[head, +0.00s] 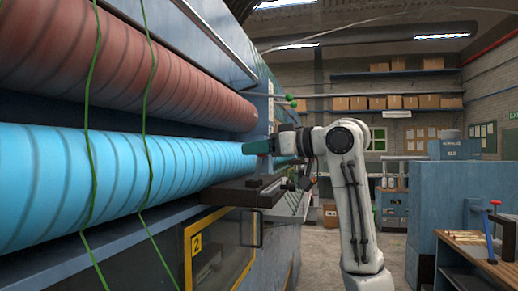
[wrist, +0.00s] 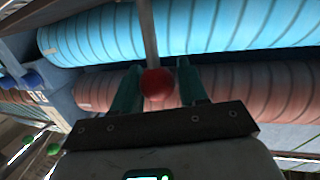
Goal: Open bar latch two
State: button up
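In the wrist view a grey bar (wrist: 149,35) with a red ball knob (wrist: 157,84) runs down from the top edge. It looks like a bar latch, but no number shows on it. My gripper (wrist: 160,68) has its two teal fingers apart, one on each side of the knob, with gaps showing. I cannot tell whether the knob lies in the fingers' plane. In the head view my gripper (head: 257,147) is in front of the blue roller at the machine's far end; the red knob cannot be made out there. A yellow-framed panel (head: 188,262) marked "2" is below.
A red-brown roller (head: 120,65) lies above the blue roller (head: 110,185), with green cords across both. Green knobs (head: 291,99) stick out at the machine's far end. A dark ledge (head: 240,192) lies below my gripper. A blue cabinet (head: 465,200) and workbench stand right; floor between is open.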

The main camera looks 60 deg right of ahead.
jog(key=o, duration=0.3)
jog(key=shift+s, duration=0.1)
jog(key=shift+s, duration=0.2)
jog(key=s+r+b, duration=0.1)
jog(key=s+b, duration=0.2)
jog(key=s, duration=0.7)
jog(key=shift+d, duration=0.45)
jog(key=shift+s, duration=0.1)
